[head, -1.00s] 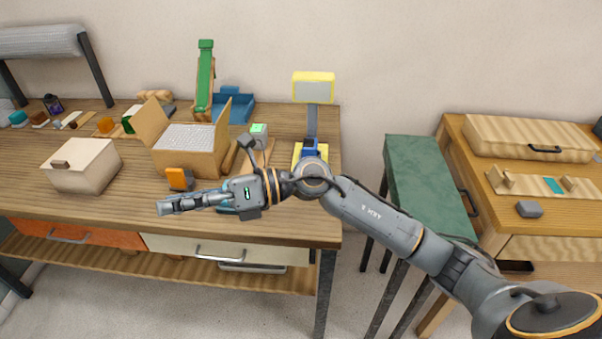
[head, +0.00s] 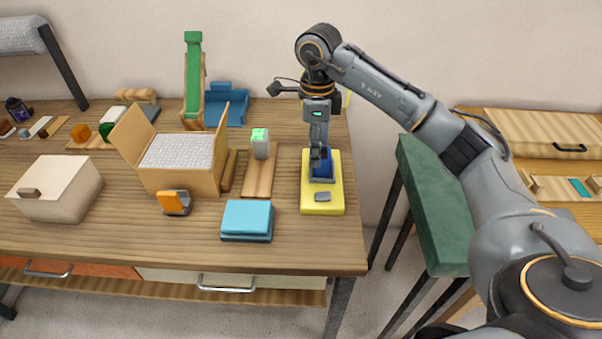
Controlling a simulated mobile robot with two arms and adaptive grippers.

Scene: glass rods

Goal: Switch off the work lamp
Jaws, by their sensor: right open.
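The work lamp has a yellow base (head: 323,203) that lies on the right end of the wooden table. The lamp's post and head are mostly hidden behind my right arm; only a yellow sliver of the head shows. My right gripper (head: 319,160) points down over the base, in front of the post and behind the grey switch. Its fingers are small here, and I cannot tell whether they touch the lamp. My left gripper is not in view.
Left of the lamp, a green-topped grey block (head: 260,143) stands on a wooden board. A blue box (head: 247,219), an orange device (head: 174,202) and an open carton (head: 180,180) are nearby. A green bench (head: 436,205) stands to the right, beyond a floor gap.

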